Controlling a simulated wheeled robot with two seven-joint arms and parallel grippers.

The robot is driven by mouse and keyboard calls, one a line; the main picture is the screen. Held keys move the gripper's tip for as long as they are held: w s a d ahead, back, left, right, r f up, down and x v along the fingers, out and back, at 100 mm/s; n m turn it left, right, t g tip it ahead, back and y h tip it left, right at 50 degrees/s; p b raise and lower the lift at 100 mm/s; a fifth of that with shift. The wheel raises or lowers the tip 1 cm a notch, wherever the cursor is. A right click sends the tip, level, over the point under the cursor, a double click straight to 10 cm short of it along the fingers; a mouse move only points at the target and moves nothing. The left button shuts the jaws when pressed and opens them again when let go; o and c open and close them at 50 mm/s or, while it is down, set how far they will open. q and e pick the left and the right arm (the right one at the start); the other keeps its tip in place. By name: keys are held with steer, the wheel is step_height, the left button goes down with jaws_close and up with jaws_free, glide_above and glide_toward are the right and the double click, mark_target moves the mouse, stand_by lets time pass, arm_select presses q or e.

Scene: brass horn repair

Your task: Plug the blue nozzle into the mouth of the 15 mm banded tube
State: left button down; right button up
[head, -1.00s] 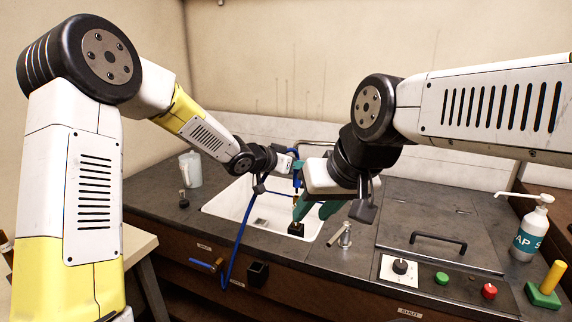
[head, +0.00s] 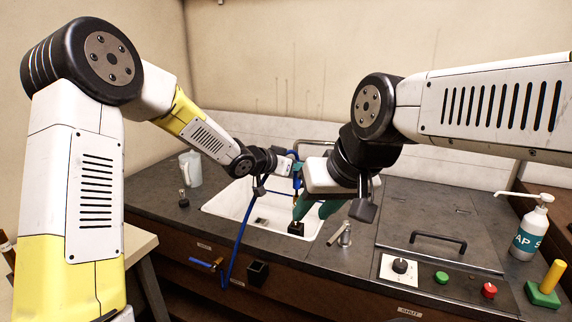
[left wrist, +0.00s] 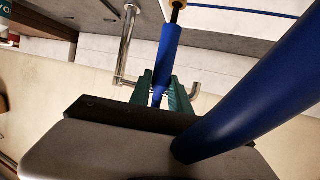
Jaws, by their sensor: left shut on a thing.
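My left gripper (head: 297,172) is shut on the blue nozzle (left wrist: 167,55), above the front right part of the sink. In the left wrist view the nozzle sits between green fingers, its dark and brass tip at the top edge. A thick blue hose (left wrist: 250,100) shows beside it. In the head view the nozzle is small and partly hidden. My right gripper (head: 314,208) has its green fingers apart, low and just right of the left one. A small black block (head: 296,229) stands below them at the sink's front rim. I cannot clearly make out the banded tube or its bands.
The white sink (head: 225,205) lies under my left arm, with a jug (head: 190,169) behind left. The blue hose (head: 237,240) hangs over the counter front. A metal fitting (head: 341,235), a lidded panel (head: 440,225), a control knob (head: 400,266) and a soap bottle (head: 531,235) are at right.

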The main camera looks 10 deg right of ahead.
arm_select(q)
steer(key=shift+f, duration=1.4)
steer(key=c, duration=1.1)
jaws_free()
steer(key=shift+c, duration=0.2)
steer(key=v, duration=0.7)
steer(key=shift+s+a, duration=0.25)
steer(key=shift+r, duration=0.15)
